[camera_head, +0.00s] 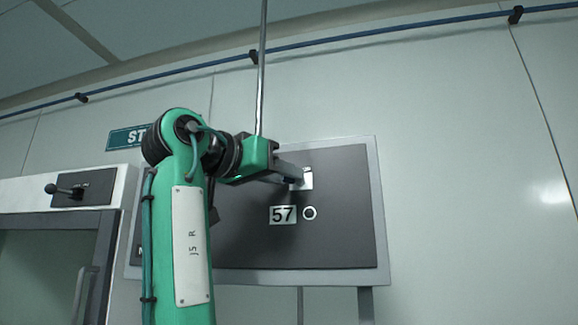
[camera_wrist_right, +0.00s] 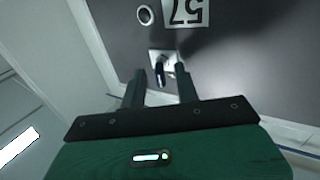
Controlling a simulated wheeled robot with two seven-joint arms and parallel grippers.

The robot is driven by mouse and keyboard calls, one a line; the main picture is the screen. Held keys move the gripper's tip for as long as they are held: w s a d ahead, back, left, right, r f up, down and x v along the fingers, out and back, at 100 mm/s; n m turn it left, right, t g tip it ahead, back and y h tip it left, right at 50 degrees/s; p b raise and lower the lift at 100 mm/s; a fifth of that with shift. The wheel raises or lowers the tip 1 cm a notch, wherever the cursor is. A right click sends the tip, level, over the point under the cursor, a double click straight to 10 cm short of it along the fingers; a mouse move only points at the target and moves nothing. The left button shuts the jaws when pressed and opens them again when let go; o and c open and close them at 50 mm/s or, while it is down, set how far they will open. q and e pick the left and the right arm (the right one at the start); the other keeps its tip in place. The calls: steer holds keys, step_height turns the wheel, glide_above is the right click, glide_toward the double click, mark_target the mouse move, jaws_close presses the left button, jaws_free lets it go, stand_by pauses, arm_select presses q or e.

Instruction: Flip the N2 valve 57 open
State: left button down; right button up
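The valve 57 is a small silver plate (camera_head: 306,180) on a dark wall panel, above the "57" label (camera_head: 283,215). In the right wrist view, its plate (camera_wrist_right: 169,58) carries a short dark lever (camera_wrist_right: 160,73). My right gripper (camera_head: 293,177) reaches the panel from the left and partly covers the valve in the head view. In the right wrist view, its two fingers (camera_wrist_right: 160,72) are apart, with the lever showing between their tips. I cannot tell whether either finger touches it. My left gripper is in neither view.
A round white ring (camera_head: 309,213) sits beside the label on the dark panel (camera_head: 340,235). A door frame with another dark lever (camera_head: 65,190) is at the left. A blue pipe (camera_head: 380,33) runs along the wall above. The wall to the right is clear.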

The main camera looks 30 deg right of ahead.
steer(key=shift+w+d+r, duration=0.1)
steer(key=shift+d, duration=0.5)
jaws_close()
steer(key=shift+t, duration=0.3)
steer(key=n+t+y+b, duration=0.1)
steer(key=t, duration=0.1)
steer(key=s+n+t+y+b, duration=0.1)
steer(key=n+t+b, duration=0.1)
steer(key=n+t+y+b, duration=0.1)
steer(key=t, duration=0.1)
steer(key=shift+s+d+f+n+t, duration=0.25)
steer(key=shift+n+t, duration=0.05)
steer(key=shift+n, duration=0.1)
arm_select(q)
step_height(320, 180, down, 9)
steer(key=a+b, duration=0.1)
steer(key=b, duration=0.4)
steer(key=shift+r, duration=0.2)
arm_select(e)
steer(key=shift+s+d+r+n+t+y, duration=0.1)
steer(key=shift+s+d+n+t+y, duration=0.15)
steer(key=shift+n+t+y, duration=1.05)
steer(key=shift+s+d+n+t+y, duration=0.1)
steer(key=shift+d+n+t+y, duration=0.2)
steer(key=shift+n+t+y, duration=1)
steer(key=shift+s+d+r+n+t+y, duration=0.1)
steer(key=shift+s+d+n+t+y, duration=0.15)
steer(key=shift+n+t+y, duration=1.05)
steer(key=shift+g+y, duration=0.6)
